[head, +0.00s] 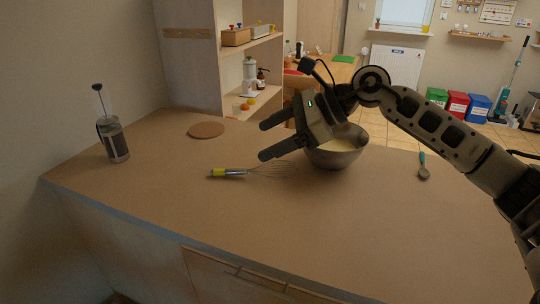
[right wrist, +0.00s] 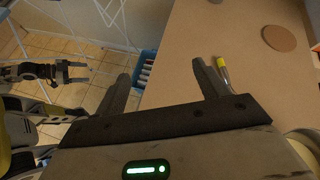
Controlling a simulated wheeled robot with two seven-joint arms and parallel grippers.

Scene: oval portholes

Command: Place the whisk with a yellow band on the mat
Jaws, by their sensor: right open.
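The whisk (head: 228,172) lies on the counter, its yellow-banded handle pointing left and its wire loops right, near the bowl. In the right wrist view the yellow band (right wrist: 221,62) shows beside one finger. The mat (head: 207,130) is a flat round brown disc farther back and appears bare; it also shows in the right wrist view (right wrist: 280,38). My right gripper (head: 264,140) is open and empty, above the counter between mat and whisk in the head view. My left gripper (right wrist: 88,72) shows only in the right wrist view, with its fingers apart and empty.
A metal bowl (head: 338,150) with pale contents stands just right of the whisk, behind my right gripper. A French press (head: 114,140) stands at the left, a teal-handled spoon (head: 423,168) at the right. The counter's front is clear.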

